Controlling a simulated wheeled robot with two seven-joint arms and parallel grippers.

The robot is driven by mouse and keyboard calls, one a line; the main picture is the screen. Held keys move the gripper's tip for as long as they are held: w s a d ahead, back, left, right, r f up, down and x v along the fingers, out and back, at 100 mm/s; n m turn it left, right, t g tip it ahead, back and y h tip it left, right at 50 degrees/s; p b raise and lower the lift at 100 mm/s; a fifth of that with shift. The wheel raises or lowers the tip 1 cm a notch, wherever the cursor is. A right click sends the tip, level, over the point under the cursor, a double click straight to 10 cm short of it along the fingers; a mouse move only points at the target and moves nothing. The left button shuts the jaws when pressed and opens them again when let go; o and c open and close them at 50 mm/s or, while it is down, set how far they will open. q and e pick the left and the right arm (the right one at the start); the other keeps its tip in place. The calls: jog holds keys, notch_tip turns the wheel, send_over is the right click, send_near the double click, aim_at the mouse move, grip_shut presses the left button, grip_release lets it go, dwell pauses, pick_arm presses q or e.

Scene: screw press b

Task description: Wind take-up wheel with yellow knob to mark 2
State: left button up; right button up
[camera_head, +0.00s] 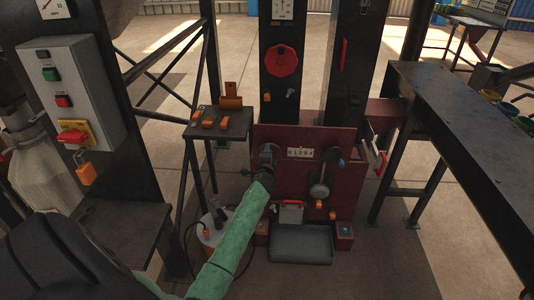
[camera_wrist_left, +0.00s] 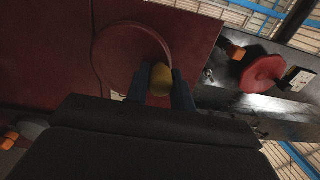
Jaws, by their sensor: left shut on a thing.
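In the left wrist view the yellow knob (camera_wrist_left: 161,78) sits between the two dark fingertips of my left gripper (camera_wrist_left: 160,88), which is shut on it. Behind it is a dark red round disc (camera_wrist_left: 120,48), which looks like the take-up wheel. In the head view my green-sleeved left arm reaches to the left part of the dark red press front, and my left gripper (camera_head: 267,172) is at the wheel there, largely hiding it. A pale plate with marks (camera_head: 300,153) is just right of it; its figures are too small to read. My right gripper is not in view.
A red handwheel (camera_head: 282,61) is on the column above; it also shows in the left wrist view (camera_wrist_left: 263,73). A small dark table (camera_head: 235,125) with orange blocks stands left of the press. A grey control box (camera_head: 75,95) is at left, a long dark bench (camera_head: 465,140) at right.

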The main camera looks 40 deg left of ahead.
pick_arm(q)
jog(key=o, duration=1)
jog(key=v, duration=0.7)
jog(key=shift+s+d, duration=0.25)
jog(key=shift+s, duration=0.05)
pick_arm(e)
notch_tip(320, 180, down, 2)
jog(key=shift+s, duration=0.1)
